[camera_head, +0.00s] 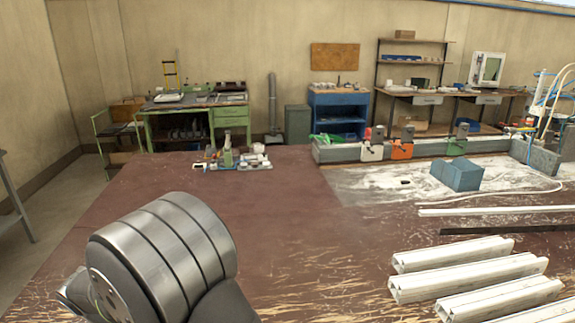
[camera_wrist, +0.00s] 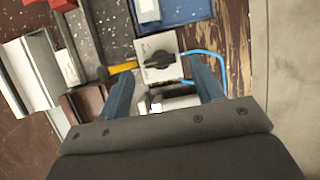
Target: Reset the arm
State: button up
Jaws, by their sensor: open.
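My gripper (camera_wrist: 163,80) shows in the wrist view with its two blue-grey fingers spread apart. It is open, and nothing is visibly clamped between the fingers. Past the fingertips is a light grey box with a black knob (camera_wrist: 158,62); I cannot tell how far below it lies. In the head view my arm's rounded grey metal link (camera_head: 160,255) fills the lower left, over the brown bench (camera_head: 260,215). The gripper itself is not visible in the head view.
In the head view, several white profiles (camera_head: 468,276) lie at the bench's lower right. A blue-grey block (camera_head: 455,175) and a rail with orange clamp (camera_head: 402,148) stand behind. Small parts (camera_head: 232,158) sit at the far edge. The wrist view shows a blue cable (camera_wrist: 208,58) near the right finger.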

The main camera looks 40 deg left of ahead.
jog(key=shift+x, duration=1.2)
